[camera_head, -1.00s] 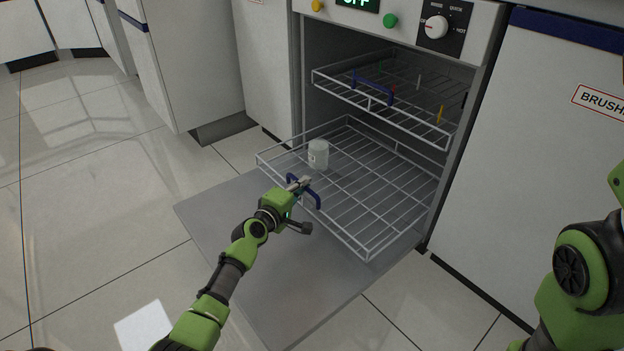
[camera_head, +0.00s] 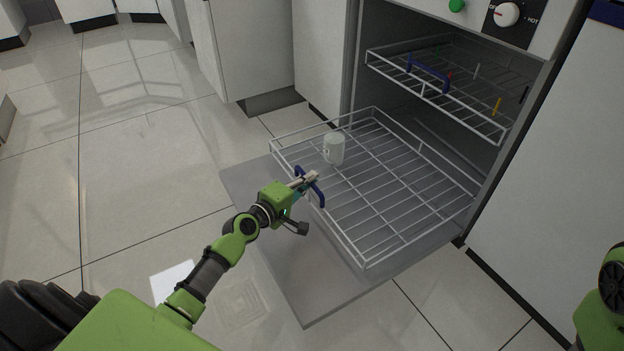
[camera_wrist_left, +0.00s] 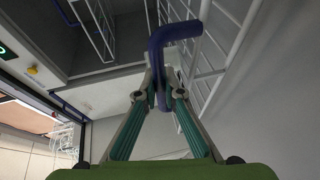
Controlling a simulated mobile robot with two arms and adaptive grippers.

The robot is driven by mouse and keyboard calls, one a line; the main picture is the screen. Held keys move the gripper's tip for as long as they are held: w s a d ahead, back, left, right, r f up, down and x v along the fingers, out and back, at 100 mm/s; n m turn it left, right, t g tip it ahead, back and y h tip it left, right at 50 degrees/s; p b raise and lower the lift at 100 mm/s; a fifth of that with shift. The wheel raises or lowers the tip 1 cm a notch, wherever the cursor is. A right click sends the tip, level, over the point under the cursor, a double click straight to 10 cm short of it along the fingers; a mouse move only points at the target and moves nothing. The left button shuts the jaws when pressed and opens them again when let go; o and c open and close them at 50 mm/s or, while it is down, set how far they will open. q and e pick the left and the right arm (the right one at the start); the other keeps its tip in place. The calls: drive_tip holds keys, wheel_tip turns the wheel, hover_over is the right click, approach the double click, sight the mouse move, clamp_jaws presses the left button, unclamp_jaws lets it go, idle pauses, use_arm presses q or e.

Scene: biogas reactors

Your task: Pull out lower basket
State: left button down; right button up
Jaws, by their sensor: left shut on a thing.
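The lower basket (camera_head: 405,190) is a white wire rack, pulled well out of the machine above its open door. A blue handle (camera_head: 320,195) sits on its front edge. My left gripper (camera_head: 309,182) is shut on this handle; the left wrist view shows the fingers (camera_wrist_left: 161,95) closed around the blue handle (camera_wrist_left: 172,45). A whitish cup (camera_head: 334,149) stands in the basket near its left front corner. My right gripper is out of view; only part of my right arm shows at the right edge.
The upper basket (camera_head: 440,85), with its own blue handle and several small coloured items, is inside the machine. The open door (camera_head: 300,285) lies flat below the lower basket. White cabinets flank the machine. The tiled floor (camera_head: 130,160) at left is clear.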

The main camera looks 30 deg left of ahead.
use_arm(q)
drive_tip(key=c, duration=2.4)
unclamp_jaws()
drive_tip(key=v, duration=1.2)
